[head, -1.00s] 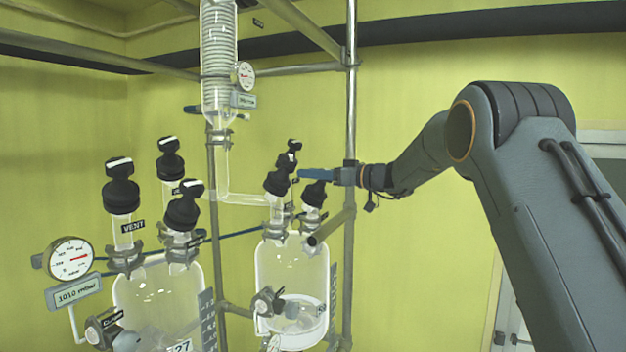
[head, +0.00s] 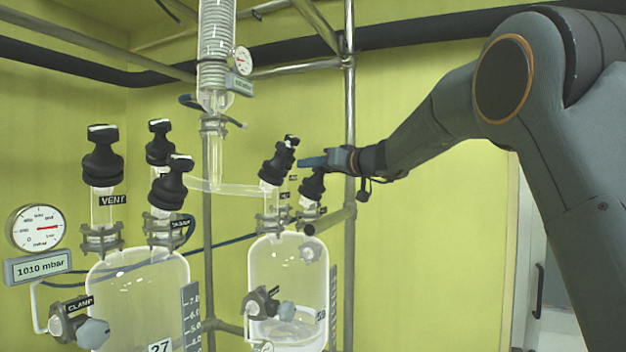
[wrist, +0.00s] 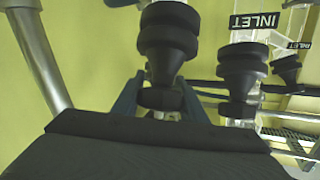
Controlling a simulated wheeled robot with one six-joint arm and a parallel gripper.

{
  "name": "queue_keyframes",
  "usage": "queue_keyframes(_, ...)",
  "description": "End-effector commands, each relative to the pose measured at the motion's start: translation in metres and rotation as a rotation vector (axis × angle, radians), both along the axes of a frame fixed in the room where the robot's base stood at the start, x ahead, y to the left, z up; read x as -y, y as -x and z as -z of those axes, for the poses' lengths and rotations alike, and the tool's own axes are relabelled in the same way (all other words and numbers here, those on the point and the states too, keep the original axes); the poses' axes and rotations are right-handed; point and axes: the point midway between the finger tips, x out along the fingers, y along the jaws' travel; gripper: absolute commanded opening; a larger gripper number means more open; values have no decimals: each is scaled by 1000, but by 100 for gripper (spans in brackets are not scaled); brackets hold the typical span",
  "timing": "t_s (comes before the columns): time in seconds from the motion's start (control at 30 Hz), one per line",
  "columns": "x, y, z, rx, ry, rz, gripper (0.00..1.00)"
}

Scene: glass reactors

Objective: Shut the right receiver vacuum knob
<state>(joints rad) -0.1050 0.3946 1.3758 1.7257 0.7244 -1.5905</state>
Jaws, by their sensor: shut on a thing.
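The right glass receiver (head: 290,270) stands at the middle right in the head view with several black knobs on top. My gripper (head: 312,161) comes in from the right with a blue finger over the top of the rear right knob (head: 312,186). In the wrist view, my gripper's blue fingers (wrist: 160,100) stand on both sides of a black knob (wrist: 168,38), shut on its lower part. The knob is upright; its label is hidden. A taller black knob (head: 278,163) stands just left of the fingertip in the head view.
INLET-labelled knobs (wrist: 240,75) stand close to the right in the wrist view. A metal post (head: 349,110) runs beside my gripper. The left vessel (head: 140,300), its knobs and a 1010 mbar gauge (head: 35,228) stand at left.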

Motion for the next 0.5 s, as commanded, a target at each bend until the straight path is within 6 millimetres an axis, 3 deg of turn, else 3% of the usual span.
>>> queue_keyframes(0.5, 7, -5, 3, -141, -50, 260, 16)
